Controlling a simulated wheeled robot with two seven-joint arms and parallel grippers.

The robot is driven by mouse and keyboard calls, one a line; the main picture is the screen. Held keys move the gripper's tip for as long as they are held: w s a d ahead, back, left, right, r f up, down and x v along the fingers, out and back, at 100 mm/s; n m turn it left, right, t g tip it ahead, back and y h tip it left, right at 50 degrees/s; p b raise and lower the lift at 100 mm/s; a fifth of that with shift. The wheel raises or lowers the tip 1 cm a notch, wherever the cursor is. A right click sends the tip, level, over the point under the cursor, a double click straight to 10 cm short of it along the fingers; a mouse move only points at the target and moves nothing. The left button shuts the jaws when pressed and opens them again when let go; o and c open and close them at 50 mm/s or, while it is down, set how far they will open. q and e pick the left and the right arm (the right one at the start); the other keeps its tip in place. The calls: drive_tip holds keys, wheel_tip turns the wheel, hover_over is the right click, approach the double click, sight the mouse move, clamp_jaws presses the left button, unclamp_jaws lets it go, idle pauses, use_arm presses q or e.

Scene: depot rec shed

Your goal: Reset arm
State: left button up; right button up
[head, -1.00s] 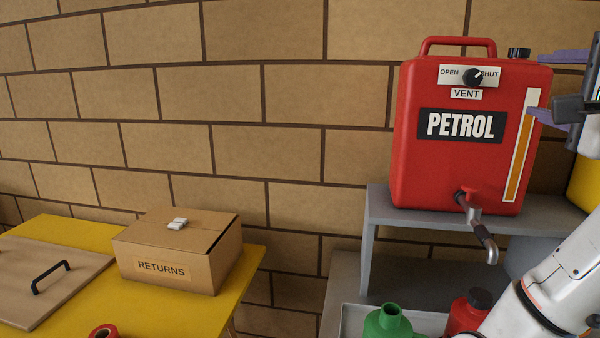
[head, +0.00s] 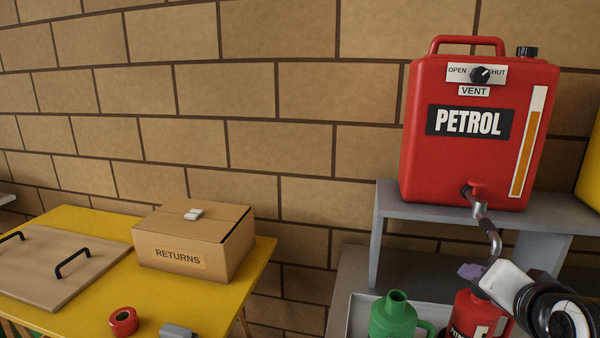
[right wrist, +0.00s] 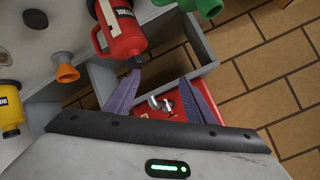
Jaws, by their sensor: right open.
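My right gripper (head: 470,272) is low at the right of the head view, below the tap of the red petrol tank (head: 418,160). In the right wrist view its two purple fingers (right wrist: 160,77) stand apart with nothing clasped. The tank's red body and metal tap show beyond them, apparently at a distance. The tank stands on a grey shelf (head: 395,206), with its spout (head: 490,235) pointing down and its vent knob (head: 480,75) turned toward SHUT. A red petrol jug (right wrist: 125,35) is close to the left finger. My left gripper is out of view.
A green jug (head: 393,318) stands beside the red jug in a grey tray (head: 358,318). The right wrist view also shows an orange funnel (right wrist: 67,73) and a yellow jug (right wrist: 10,112). A yellow table (head: 220,303) holds a RETURNS box (head: 180,254) and red tape (head: 123,321).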

drive_tip(key=s+a+f+n+g+y, duration=0.1)
drive_tip(key=s+a+f+n+g, duration=0.15)
drive_tip(key=s+f, duration=0.4)
drive_tip(key=s+a+f+n+g, duration=0.15)
drive_tip(key=s+f+n, duration=0.25)
drive_tip(key=f, duration=0.6)
drive_tip(key=s+a+f+n+g+y, duration=0.1)
drive_tip(key=s+a+f+n+g, duration=0.15)
drive_tip(key=s+f, duration=0.45)
drive_tip(key=s+a+f+n+g+y, duration=0.1)
drive_tip(key=s+a+f+n+g, duration=0.15)
drive_tip(key=s, duration=0.75)
drive_tip(key=w+a+f+t+y, duration=0.1)
drive_tip(key=w+a+f+t, duration=0.1)
drive_tip(key=f, duration=0.4)
drive_tip(key=w+a+f+t, duration=0.2)
drive_tip(key=a+f+t, duration=0.1)
drive_tip(key=f, duration=0.3)
drive_tip(key=shift+w+a+f+t+y, duration=0.15)
drive_tip(key=shift+a+f+t+y, duration=0.15)
drive_tip(key=shift+f+t+y, duration=0.15)
drive_tip(key=shift+r, duration=0.1)
